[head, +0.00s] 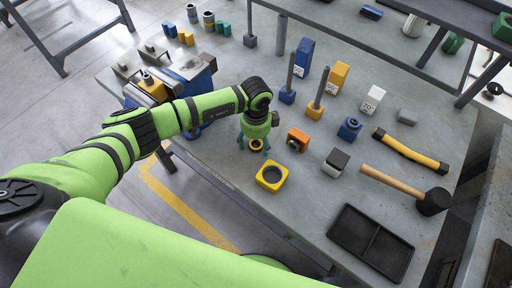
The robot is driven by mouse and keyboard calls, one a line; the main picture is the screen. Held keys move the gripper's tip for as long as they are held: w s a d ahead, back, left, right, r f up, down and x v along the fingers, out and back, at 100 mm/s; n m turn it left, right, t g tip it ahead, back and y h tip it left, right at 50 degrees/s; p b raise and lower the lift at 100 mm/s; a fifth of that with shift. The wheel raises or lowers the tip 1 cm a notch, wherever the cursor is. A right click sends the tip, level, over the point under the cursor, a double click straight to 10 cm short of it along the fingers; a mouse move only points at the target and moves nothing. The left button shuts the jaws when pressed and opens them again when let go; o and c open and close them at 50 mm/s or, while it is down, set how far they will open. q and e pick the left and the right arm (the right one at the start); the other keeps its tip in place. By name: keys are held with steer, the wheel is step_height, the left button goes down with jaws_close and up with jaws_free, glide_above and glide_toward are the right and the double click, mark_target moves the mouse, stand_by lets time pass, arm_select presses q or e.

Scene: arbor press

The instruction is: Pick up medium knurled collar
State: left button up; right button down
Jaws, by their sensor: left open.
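A small ring-shaped part with a yellowish rim and dark centre, apparently the medium knurled collar (256,146), sits on the grey bench, partly hidden by my left gripper. Its knurling is too small to make out. My left gripper (254,148) points down over it, its teal fingers open on either side of the ring. I cannot tell whether the fingers touch it. My right gripper is not in view.
A mallet (433,201) and black two-compartment tray (345,214) lie right. Upright posts on blue (287,96) and orange (314,112) bases stand behind.

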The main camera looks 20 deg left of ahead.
arm_select(q)
steer(key=shift+c, duration=0.4)
steer(key=shift+r, duration=0.1)
steer(key=c, duration=1.2)
steer(key=shift+r, duration=0.1)
